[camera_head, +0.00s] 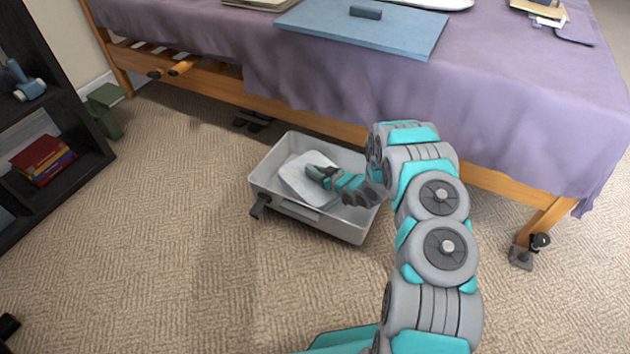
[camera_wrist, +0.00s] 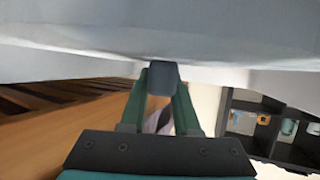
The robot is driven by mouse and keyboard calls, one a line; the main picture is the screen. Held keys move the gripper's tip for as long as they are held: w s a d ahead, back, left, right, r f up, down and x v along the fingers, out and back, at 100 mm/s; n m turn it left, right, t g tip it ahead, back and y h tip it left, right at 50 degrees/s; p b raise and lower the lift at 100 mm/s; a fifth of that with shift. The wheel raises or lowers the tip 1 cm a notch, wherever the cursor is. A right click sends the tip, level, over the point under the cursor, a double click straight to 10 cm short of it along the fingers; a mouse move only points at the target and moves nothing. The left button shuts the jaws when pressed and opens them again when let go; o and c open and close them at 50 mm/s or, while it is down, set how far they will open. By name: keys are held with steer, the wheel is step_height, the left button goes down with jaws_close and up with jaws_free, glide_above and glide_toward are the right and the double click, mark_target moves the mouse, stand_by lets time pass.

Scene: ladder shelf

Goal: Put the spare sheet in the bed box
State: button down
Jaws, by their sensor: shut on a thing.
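The spare sheet (camera_head: 298,180) is a folded white cloth inside the bed box, towards its left half. The bed box (camera_head: 265,178) is an open grey-white bin on the carpet beside the bed. My gripper (camera_head: 312,172) is over the inside of the box, shut on the sheet's edge. In the wrist view, the gripper's fingers (camera_wrist: 161,75) meet at the pale sheet (camera_wrist: 230,35), which fills the top of the picture. I cannot tell whether the sheet rests on the box floor. My fingers hide part of the sheet.
The bed (camera_head: 340,80) with a purple cover stands behind the box, its wooden rail close above the box's far side. A blue board (camera_head: 365,30) lies on it. A dark shelf (camera_head: 75,115) stands at left. Carpet (camera_head: 180,230) is clear in front.

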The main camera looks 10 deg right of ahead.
step_height(320, 180, down, 4)
steer(key=shift+r+b, duration=0.15)
steer(key=shift+b, duration=0.45)
steer(key=c, duration=0.6)
jaws_free()
steer(key=shift+r, duration=0.1)
steer(key=shift+c, duration=0.2)
steer(key=shift+p+v, duration=0.3)
steer(key=shift+v, duration=3.45)
